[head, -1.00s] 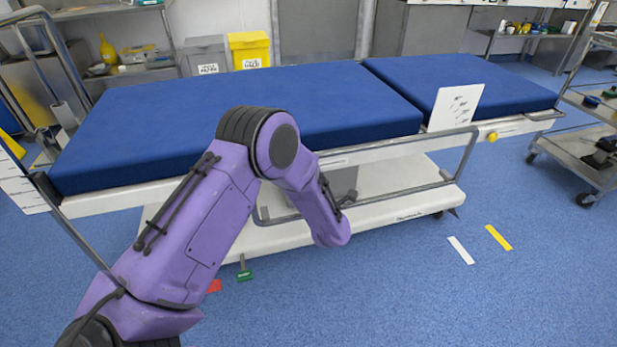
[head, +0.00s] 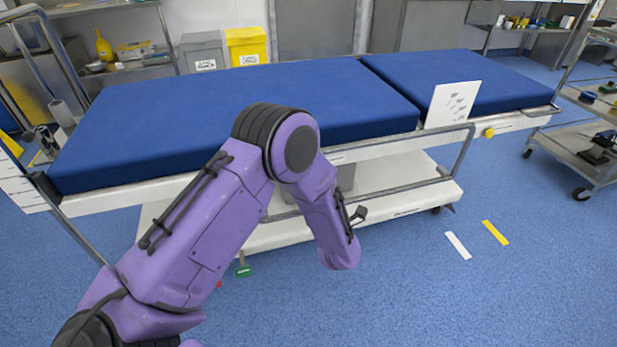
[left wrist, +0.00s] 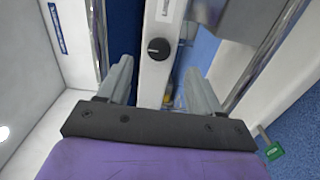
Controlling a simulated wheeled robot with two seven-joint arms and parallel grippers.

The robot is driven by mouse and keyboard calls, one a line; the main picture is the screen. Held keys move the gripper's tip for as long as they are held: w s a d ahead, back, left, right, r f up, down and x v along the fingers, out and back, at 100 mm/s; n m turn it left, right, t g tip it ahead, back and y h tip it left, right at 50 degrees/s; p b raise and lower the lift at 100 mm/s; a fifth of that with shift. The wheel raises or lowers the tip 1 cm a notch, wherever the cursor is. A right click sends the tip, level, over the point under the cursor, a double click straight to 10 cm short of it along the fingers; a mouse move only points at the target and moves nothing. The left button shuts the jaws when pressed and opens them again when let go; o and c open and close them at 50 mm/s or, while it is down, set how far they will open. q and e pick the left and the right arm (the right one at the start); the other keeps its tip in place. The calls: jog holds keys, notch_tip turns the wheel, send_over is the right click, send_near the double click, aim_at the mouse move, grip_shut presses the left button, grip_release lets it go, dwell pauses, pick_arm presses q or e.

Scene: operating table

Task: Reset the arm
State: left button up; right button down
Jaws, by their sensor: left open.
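My left arm, purple with black joints, comes in from the lower left of the head view, rises to a bent elbow and drops down to the right in front of the operating table. The operating table (head: 220,110) has a blue padded top, and a white base (head: 390,205). My left gripper (left wrist: 158,85) shows in the left wrist view with its two grey fingers spread apart and nothing between them. Beyond the fingers is a white beam with a black knob (left wrist: 158,48). The gripper itself cannot be made out in the head view. My right gripper is in neither view.
A metal rail (head: 463,155) runs along the table's near side, with a white card (head: 452,104) standing by it. A green tag (head: 243,270) hangs low by the base. A metal cart (head: 590,150) stands at the right.

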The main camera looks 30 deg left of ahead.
pick_arm(q)
jog(key=v, duration=0.3)
jog(key=shift+s+d, duration=0.2)
jog(key=shift+d, duration=0.05)
jog(key=s+d+f+m+g+h, duration=0.2)
jog(key=s+f+m+h, duration=0.7)
jog(key=f+m, duration=0.6)
jog(key=s+a+f+m+g+h, duration=0.1)
jog(key=s+a+f+m+g, duration=0.15)
jog(key=s, duration=0.85)
jog(key=s+a+f+m+g, duration=0.1)
jog(key=s+f+m+g, duration=0.25)
jog(key=s, duration=0.85)
notch_tip(320, 180, up, 20)
jog(key=p, duration=2.1)
jog(key=shift+g, duration=0.3)
